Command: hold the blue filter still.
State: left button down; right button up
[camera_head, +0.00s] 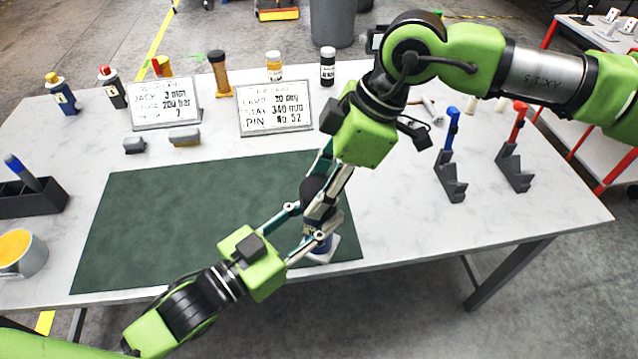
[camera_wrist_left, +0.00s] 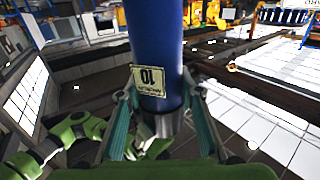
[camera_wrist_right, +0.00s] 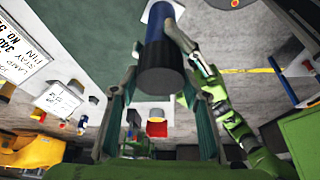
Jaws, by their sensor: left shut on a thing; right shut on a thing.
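The blue filter (camera_head: 322,244) stands over the right part of the green mat, largely hidden by my two grippers in the head view. It is a blue cylinder with a dark end, and a small white piece shows at its foot. My left gripper (camera_head: 303,232) comes in from the lower left, its fingers on either side of the filter; the left wrist view shows the blue body (camera_wrist_left: 155,40) with a pale label (camera_wrist_left: 148,82) marked 10. My right gripper (camera_head: 317,205) reaches down from above, shut around the dark end (camera_wrist_right: 163,75).
The green mat (camera_head: 180,220) is otherwise bare. Two signs (camera_head: 165,111) and several bottles stand along the back. Hook stands with blue (camera_head: 452,128) and red (camera_head: 517,122) handles stand at the right. A dark holder (camera_head: 35,198) and a cup (camera_head: 22,268) are at the left edge.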

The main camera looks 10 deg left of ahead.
jog(key=shift+w+d+m, duration=0.1)
jog(key=shift+w+m, duration=0.15)
jog(key=shift+m, duration=0.05)
jog(key=o, duration=0.9)
jog(key=shift+s, duration=0.1)
jog(key=shift+r, duration=0.15)
jog(key=shift+s+r, duration=0.1)
jog(key=shift+r, duration=2)
jog(key=shift+c, duration=0.4)
